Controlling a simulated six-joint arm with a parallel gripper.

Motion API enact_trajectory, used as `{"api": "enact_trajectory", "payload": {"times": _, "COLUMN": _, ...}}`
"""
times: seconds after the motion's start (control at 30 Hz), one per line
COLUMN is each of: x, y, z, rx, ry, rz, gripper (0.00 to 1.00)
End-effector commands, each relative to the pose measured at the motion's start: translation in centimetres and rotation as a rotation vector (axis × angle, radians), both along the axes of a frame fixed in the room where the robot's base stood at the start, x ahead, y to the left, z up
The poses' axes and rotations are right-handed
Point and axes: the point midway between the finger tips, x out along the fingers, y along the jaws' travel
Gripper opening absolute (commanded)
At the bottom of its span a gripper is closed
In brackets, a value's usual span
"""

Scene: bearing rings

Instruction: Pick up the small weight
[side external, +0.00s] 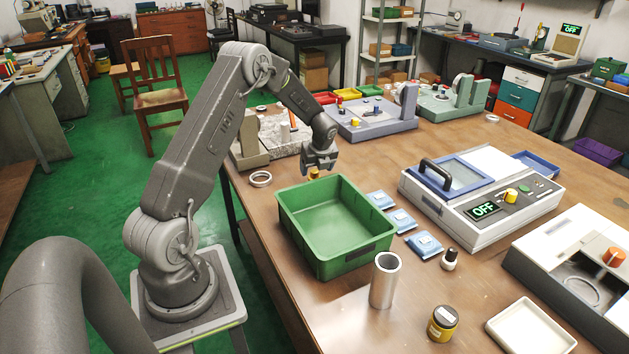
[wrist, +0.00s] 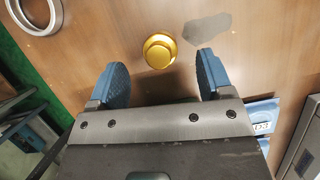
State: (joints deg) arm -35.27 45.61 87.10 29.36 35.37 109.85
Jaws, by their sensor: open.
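The small weight is a round gold piece with a knob on top. In the wrist view the weight (wrist: 159,51) stands upright on the wooden table, just beyond the fingertips and between their lines. In the side view the weight (side external: 314,173) shows partly, just below my gripper (side external: 320,162), behind the green bin. My gripper also shows in the wrist view (wrist: 162,72), with its two blue-padded fingers spread apart and nothing between them.
A green bin (side external: 337,253) stands close in front of the weight. A metal ring (side external: 260,179) lies to the left; it also shows in the wrist view (wrist: 37,14). Blue packets (side external: 401,221) lie right of the bin. A grey stain (wrist: 208,26) marks the table beside the weight.

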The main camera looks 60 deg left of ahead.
Motion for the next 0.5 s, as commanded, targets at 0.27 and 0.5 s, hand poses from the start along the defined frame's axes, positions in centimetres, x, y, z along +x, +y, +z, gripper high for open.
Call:
{"api": "enact_trajectory", "payload": {"times": 0.27, "x": 0.0, "y": 1.3, "z": -3.2, "rx": -0.002, "ry": 0.001, "rz": 0.003, "gripper": 0.73}}
{"api": "enact_trajectory", "payload": {"times": 0.5, "x": 0.1, "y": 2.0, "z": -4.8, "rx": 0.000, "ry": -0.001, "rz": 0.001, "gripper": 0.73}}
